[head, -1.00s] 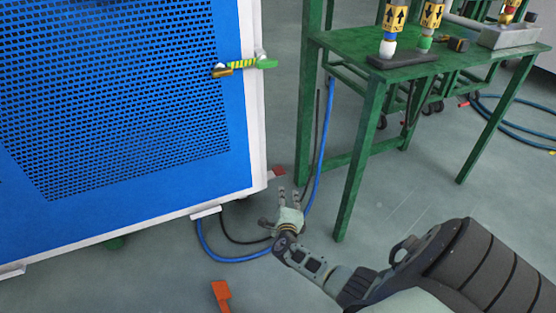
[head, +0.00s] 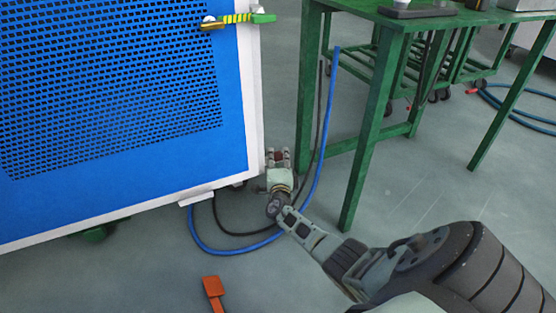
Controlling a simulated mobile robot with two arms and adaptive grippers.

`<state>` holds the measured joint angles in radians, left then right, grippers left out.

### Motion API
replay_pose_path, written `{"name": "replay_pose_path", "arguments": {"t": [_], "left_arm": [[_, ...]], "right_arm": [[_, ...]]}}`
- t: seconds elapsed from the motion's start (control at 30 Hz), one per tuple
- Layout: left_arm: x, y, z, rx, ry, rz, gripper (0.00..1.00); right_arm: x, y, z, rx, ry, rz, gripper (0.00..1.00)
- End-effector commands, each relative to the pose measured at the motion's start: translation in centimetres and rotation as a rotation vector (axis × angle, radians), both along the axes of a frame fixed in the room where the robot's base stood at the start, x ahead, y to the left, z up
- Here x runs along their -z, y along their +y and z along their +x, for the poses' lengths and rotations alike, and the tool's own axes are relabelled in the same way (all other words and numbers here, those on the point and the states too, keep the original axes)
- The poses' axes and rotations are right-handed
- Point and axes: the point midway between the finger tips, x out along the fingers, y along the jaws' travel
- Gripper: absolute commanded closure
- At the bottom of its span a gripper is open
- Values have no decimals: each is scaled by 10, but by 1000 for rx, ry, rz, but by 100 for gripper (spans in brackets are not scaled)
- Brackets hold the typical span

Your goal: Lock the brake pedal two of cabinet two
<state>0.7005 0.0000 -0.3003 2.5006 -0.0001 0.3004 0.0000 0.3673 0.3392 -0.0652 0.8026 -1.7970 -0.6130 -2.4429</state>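The blue cabinet (head: 110,100) with a perforated panel and white frame fills the left of the head view. My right gripper (head: 278,157) is low by the cabinet's lower right corner, its two fingers apart. A small dark red brake pedal (head: 279,153) shows between and beyond the fingertips, mostly hidden by the gripper. I cannot tell whether they touch. Another orange-red pedal (head: 213,290) stands out over the floor at the bottom, apart from the gripper. My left gripper is out of view.
A blue hose (head: 309,195) and a black cable run along the floor beside and behind my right gripper. A green table (head: 368,130) stands to the right, one leg near my arm. A yellow-green handle (head: 238,19) sticks out from the cabinet edge.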

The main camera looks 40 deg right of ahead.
Motion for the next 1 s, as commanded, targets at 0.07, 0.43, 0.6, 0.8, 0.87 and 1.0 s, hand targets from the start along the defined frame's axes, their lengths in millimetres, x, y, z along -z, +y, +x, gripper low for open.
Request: {"name": "replay_pose_path", "arguments": {"t": [0.07, 0.43, 0.6, 0.8, 0.87, 1.0], "left_arm": [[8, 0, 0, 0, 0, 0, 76], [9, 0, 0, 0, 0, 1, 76], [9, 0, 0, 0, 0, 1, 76], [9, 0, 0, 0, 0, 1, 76], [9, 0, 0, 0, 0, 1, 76], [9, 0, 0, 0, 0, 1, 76]], "right_arm": [[2, -4, 5, 1, -1, -1, 76], [0, -8, 9, 0, 2, 1, 76], [0, -7, 9, 0, 1, 1, 88], [-1, -7, 9, 0, -1, 1, 100], [-1, -7, 9, 0, -1, 1, 100], [-1, -7, 9, 0, -1, 0, 100]]}}
